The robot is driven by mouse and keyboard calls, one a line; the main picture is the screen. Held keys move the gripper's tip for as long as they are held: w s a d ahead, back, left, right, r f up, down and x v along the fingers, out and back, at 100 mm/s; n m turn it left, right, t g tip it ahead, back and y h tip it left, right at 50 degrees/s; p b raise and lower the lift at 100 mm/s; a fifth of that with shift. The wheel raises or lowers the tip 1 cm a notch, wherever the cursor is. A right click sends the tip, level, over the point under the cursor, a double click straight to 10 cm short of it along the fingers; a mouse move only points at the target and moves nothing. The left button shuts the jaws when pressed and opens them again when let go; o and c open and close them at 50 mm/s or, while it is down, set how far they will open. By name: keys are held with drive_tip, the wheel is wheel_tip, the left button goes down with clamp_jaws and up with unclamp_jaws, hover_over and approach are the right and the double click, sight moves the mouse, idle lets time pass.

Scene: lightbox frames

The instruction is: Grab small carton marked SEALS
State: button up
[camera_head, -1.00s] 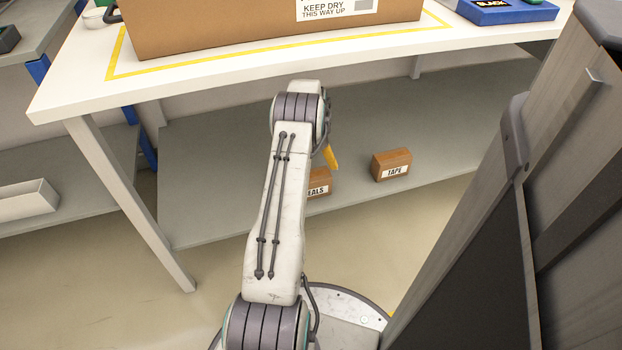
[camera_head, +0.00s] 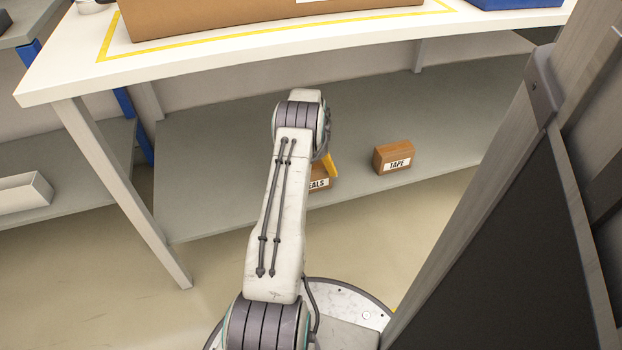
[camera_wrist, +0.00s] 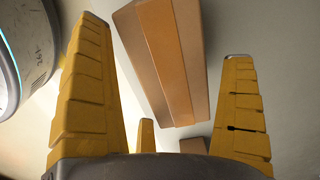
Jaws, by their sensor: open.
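The small brown carton marked SEALS (camera_head: 320,184) sits on the grey lower shelf, partly hidden behind my arm; only the end of its label shows. My gripper (camera_head: 329,165) is mostly hidden by my arm, with one yellow finger showing just above and in front of that carton. In the wrist view my gripper (camera_wrist: 164,38) is open, its yellow fingers wide apart. A brown carton (camera_wrist: 165,65), apparently the SEALS one, lies between them, with a gap on each side. No label shows there, and I cannot tell any contact.
A similar carton marked TAPE (camera_head: 393,158) stands to the right on the same shelf (camera_head: 230,160). The white tabletop (camera_head: 70,65) with a large box (camera_head: 250,18) overhangs above. A table leg (camera_head: 125,190) stands left. A dark grey panel (camera_head: 510,230) rises close on the right.

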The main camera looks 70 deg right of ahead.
drive_tip(key=shift+c, duration=0.3)
drive_tip(key=c, duration=1.1)
drive_tip(key=shift+r, duration=0.2)
